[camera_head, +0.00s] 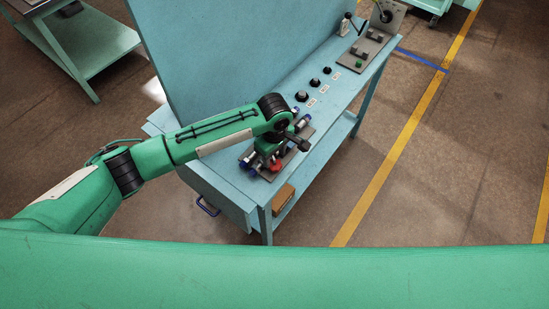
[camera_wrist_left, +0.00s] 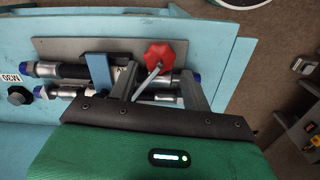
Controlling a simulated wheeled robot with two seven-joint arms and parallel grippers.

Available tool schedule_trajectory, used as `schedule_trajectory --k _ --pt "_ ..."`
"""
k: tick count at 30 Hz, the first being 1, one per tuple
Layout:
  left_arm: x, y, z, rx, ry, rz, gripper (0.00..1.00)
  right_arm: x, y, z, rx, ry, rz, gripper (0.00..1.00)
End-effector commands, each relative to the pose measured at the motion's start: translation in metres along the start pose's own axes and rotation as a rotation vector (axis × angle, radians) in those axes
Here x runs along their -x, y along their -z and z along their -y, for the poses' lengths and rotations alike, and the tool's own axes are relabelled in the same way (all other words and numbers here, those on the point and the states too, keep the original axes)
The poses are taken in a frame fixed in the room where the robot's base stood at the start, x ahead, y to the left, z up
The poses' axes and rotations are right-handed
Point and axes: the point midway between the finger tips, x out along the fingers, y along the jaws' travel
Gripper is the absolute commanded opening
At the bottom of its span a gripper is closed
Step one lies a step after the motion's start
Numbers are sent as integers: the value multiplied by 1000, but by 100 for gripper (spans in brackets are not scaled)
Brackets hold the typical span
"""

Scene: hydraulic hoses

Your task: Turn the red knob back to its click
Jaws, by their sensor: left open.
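The red knob (camera_wrist_left: 166,56) is a lobed handwheel on a silver stem, on the hose fitting at the bench's near end. In the head view the red knob (camera_head: 276,166) shows just below my left gripper (camera_head: 273,157). In the left wrist view my left gripper (camera_wrist_left: 161,80) has its two grey fingers apart. The knob and its stem appear between and just beyond the fingertips, with nothing visibly clamped. I cannot tell whether a finger touches it. Hoses with blue end caps (camera_wrist_left: 43,68) lie on the grey plate (camera_wrist_left: 90,45). My right gripper is in neither view.
A second grey plate with fittings (camera_head: 366,53) is at the far end. A brown box (camera_head: 283,199) sits on the lower shelf.

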Motion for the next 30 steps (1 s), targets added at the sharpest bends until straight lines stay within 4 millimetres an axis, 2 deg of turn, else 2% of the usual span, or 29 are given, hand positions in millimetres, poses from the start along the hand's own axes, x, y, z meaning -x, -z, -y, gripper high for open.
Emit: schedule_trajectory --k 3,9,19,20,27,30 --pt "-19 0 0 -1 2 -1 49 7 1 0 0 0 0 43" --pt "-39 0 0 -1 0 -1 49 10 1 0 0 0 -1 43" --pt "-43 0 -1 -1 -2 0 49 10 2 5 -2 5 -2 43" --pt "-43 0 0 -1 -2 0 45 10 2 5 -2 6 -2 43" --pt "-42 0 -1 -1 -2 0 0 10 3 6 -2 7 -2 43" --pt "-42 0 0 -11 -2 0 0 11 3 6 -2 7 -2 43"
